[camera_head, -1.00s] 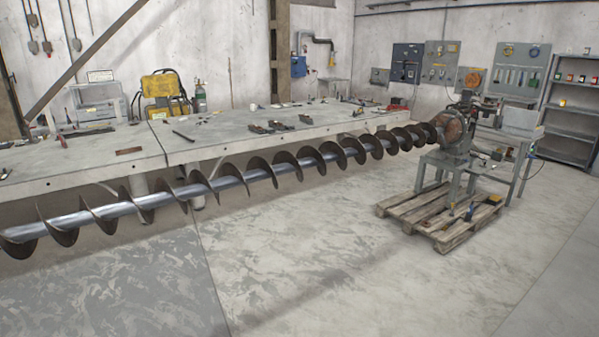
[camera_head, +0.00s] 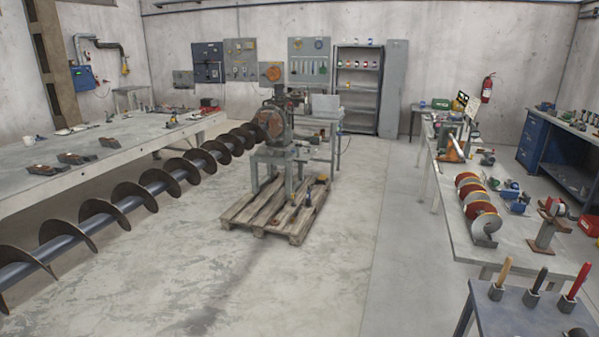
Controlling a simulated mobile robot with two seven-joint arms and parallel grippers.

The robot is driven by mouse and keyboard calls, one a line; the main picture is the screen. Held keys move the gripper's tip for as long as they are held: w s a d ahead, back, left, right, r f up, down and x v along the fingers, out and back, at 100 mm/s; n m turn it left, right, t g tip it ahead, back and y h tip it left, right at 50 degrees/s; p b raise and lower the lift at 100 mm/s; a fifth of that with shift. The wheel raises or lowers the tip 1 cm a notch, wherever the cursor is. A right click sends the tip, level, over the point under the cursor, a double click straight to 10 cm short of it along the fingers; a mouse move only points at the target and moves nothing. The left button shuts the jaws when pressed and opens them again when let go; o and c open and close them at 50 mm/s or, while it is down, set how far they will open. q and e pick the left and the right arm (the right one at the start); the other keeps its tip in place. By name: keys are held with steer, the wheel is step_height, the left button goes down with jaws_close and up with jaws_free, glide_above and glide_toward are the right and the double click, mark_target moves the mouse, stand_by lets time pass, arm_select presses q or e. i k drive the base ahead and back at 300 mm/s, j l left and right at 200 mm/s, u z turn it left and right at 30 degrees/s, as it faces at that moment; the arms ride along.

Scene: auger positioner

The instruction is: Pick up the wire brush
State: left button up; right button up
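I cannot make out the wire brush for certain. At the lower right, a small blue-grey table (camera_head: 518,318) bears three upright handles in small grey holders: a tan wooden one (camera_head: 504,271), a black one (camera_head: 539,279) and a red one (camera_head: 578,281). Their lower ends are hidden in the holders, so I cannot tell which tools they are. Neither of my grippers is in view.
A long auger (camera_head: 140,190) runs along the left workbench (camera_head: 95,165) to a positioner (camera_head: 272,125) on a wooden pallet (camera_head: 235,212). A right-hand workbench (camera_head: 455,225) carries auger flights (camera_head: 484,222). The floor between is clear.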

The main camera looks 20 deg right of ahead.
mark_target(505, 268)
steer(key=i+z, duration=0.15)
steer(key=z, duration=0.25)
steer(key=i+z, duration=0.2)
steer(key=z, duration=0.2)
steer(key=i+z, duration=0.15)
steer(key=z, duration=0.25)
steer(key=i+j+z, duration=0.15)
steer(key=z, duration=0.25)
steer(key=i+j+z, duration=0.15)
steer(key=z, duration=0.25)
steer(key=i+j+z, duration=0.2)
steer(key=z, duration=0.25)
steer(key=i+j+z, duration=0.25)
steer(key=z, duration=0.15)
steer(key=i+j+z, duration=0.15)
steer(key=j+z, duration=0.15)
steer(key=i+j+z, duration=0.1)
steer(key=j+z, duration=0.55)
steer(key=i+j+z, duration=0.1)
steer(key=j+z, duration=0.25)
steer(key=j, duration=0.15)
steer(key=j+z, duration=0.3)
steer(key=j, duration=0.15)
